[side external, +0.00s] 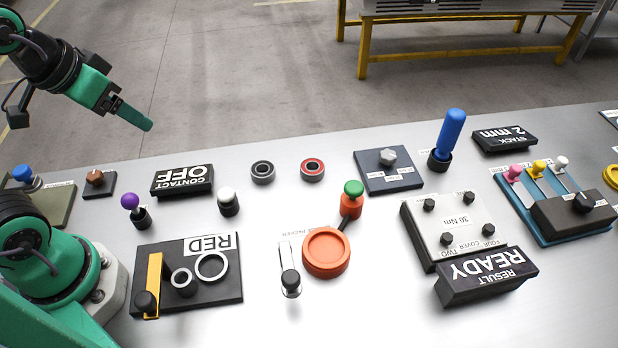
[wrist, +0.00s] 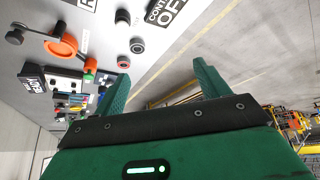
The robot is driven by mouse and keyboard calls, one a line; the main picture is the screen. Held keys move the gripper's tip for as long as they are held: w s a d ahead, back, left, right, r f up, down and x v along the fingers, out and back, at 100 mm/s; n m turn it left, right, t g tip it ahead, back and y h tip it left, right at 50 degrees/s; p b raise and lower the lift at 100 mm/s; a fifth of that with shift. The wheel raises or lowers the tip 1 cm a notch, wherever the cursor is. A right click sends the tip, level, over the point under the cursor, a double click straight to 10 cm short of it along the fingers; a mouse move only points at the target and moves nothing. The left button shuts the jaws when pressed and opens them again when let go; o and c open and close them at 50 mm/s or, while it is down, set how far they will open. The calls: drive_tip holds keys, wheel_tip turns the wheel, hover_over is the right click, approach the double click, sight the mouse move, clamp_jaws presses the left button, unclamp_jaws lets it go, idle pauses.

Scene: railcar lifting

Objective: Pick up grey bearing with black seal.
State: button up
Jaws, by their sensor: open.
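The grey bearing with a black seal (side external: 263,172) lies flat on the metal table, left of a similar bearing with a red seal (side external: 312,169). In the wrist view the black-sealed bearing (wrist: 137,46) and the red-sealed bearing (wrist: 124,62) lie close together, beyond my left finger. My gripper (side external: 148,126) is raised to the left of the bearings in the side view, well apart from them. In the wrist view its two green fingers (wrist: 163,72) are spread, with nothing between them.
The contact-off block (side external: 182,180) and white-topped knob (side external: 228,202) stand left of the black-sealed bearing. An orange round dish (side external: 326,251) and green-topped lever (side external: 353,190) stand in front and to the right. Bare table surrounds both bearings.

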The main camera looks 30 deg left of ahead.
drive_tip(key=shift+w, duration=0.15)
drive_tip(key=n+g, duration=0.4)
drive_tip(key=g, duration=0.2)
hover_over(262, 168)
wheel_tip(262, 168, down, 16)
drive_tip(key=shift+f, duration=4)
drive_tip(key=c, duration=1.2)
